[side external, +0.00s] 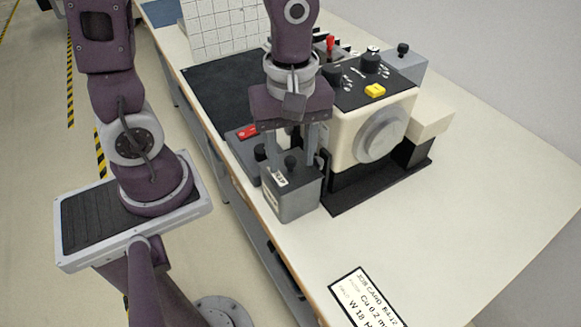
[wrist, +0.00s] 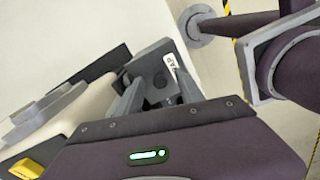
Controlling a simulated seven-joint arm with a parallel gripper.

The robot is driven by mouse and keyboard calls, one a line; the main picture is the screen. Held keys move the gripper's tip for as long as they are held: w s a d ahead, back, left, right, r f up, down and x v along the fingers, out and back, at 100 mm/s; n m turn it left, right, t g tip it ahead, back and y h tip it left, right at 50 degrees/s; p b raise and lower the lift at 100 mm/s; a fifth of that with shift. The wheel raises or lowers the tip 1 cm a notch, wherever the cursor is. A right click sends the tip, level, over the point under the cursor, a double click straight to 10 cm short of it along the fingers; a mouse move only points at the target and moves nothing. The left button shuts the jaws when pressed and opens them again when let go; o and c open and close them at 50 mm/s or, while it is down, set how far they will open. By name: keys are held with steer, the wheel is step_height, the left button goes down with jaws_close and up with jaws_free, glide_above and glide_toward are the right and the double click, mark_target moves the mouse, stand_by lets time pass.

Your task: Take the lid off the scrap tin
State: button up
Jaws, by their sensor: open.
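The scrap tin (side external: 297,205) is a small grey box near the front edge of the bench, beside the cream machine. Its grey lid (side external: 304,178) is on, with a black knob (side external: 290,162) and a white label ending in "AP" in the wrist view (wrist: 173,62). My gripper (side external: 290,153) points down over the tin, open, with one finger on each side of the knob. In the wrist view my gripper (wrist: 158,88) also has its fingers spread around the dark knob (wrist: 158,80). I cannot tell whether the fingers touch the lid.
The cream machine (side external: 345,135) with a round grey disc stands close right of the tin. A black base with a red part (side external: 247,132) lies behind it. Another grey knobbed box (side external: 410,65) stands farther back. A job card (side external: 367,300) lies in front; the bench right of it is clear.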

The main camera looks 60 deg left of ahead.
steer(key=shift+f, duration=0.1)
jaws_close()
